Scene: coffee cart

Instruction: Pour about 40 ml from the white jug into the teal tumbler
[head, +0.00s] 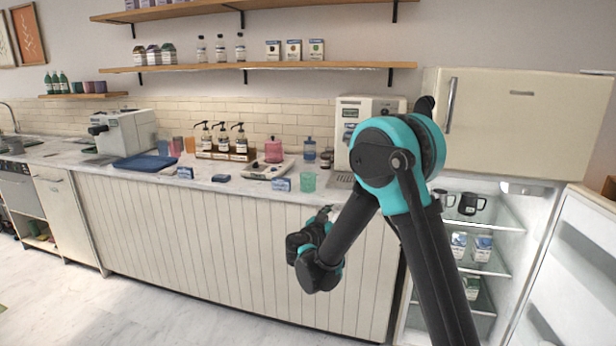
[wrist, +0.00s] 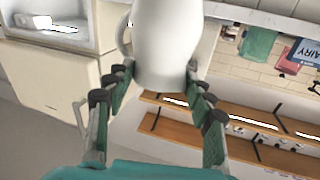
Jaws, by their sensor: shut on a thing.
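My gripper (wrist: 155,72) is shut on the white jug (wrist: 165,40), with a finger on each side of its body. The wrist view is upside down, and the jug's handle shows on its left there. Its mouth is out of the frame, so its contents are hidden. The teal tumbler (head: 308,181) stands on the counter near its front edge. It also shows in the wrist view (wrist: 258,43), to the right of the jug and apart from it. In the head view my gripper (head: 325,213) is by the counter front; the jug is not visible there.
A white tray (head: 258,171), a pink jug (head: 273,150) and pump bottles (head: 222,140) are farther back. A coffee machine (head: 350,118) stands behind. The open fridge (head: 490,230) is at right.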

